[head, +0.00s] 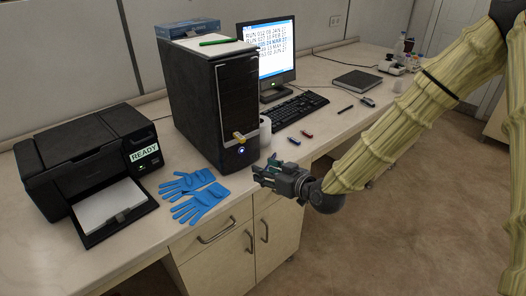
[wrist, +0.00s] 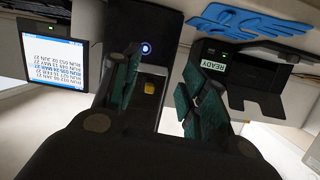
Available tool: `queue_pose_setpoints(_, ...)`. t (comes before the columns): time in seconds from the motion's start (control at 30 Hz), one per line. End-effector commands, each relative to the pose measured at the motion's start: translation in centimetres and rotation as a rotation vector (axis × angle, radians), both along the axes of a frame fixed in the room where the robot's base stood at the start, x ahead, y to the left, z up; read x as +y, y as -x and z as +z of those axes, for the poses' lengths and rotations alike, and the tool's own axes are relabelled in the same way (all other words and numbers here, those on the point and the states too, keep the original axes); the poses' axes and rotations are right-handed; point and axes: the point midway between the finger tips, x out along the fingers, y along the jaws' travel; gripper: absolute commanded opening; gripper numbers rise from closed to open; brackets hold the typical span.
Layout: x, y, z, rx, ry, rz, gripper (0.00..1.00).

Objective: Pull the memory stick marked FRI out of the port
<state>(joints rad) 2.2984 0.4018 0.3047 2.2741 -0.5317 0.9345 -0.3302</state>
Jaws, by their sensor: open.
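A yellow memory stick (head: 238,137) sticks out of the front of the black computer tower (head: 200,105), just above the lit blue power button. In the wrist view the yellow stick (wrist: 150,88) shows between my fingers, beyond their tips. Its marking is too small to read. My gripper (head: 268,174) is open and empty, in front of the tower and lower right of the stick. Its teal finger pads (wrist: 158,82) show on both sides of the stick in the wrist view, apart from it.
Blue gloves (head: 193,193) lie beside the tower, near a black printer (head: 90,160). A red stick (head: 307,133) and a dark blue one (head: 293,141) lie on the bench by the keyboard (head: 293,109). A white cup (head: 265,131) stands close right of the tower.

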Motion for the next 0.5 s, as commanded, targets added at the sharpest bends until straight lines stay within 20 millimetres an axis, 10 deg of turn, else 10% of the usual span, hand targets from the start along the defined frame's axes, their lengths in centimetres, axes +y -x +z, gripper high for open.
queue_pose_setpoints(0.2,0.6,-1.9,5.9,-0.142,-0.022,0.028,0.43)
queue_pose_setpoints(0.5,1.9,-3.7,6.6,-0.163,-0.022,0.033,0.43)
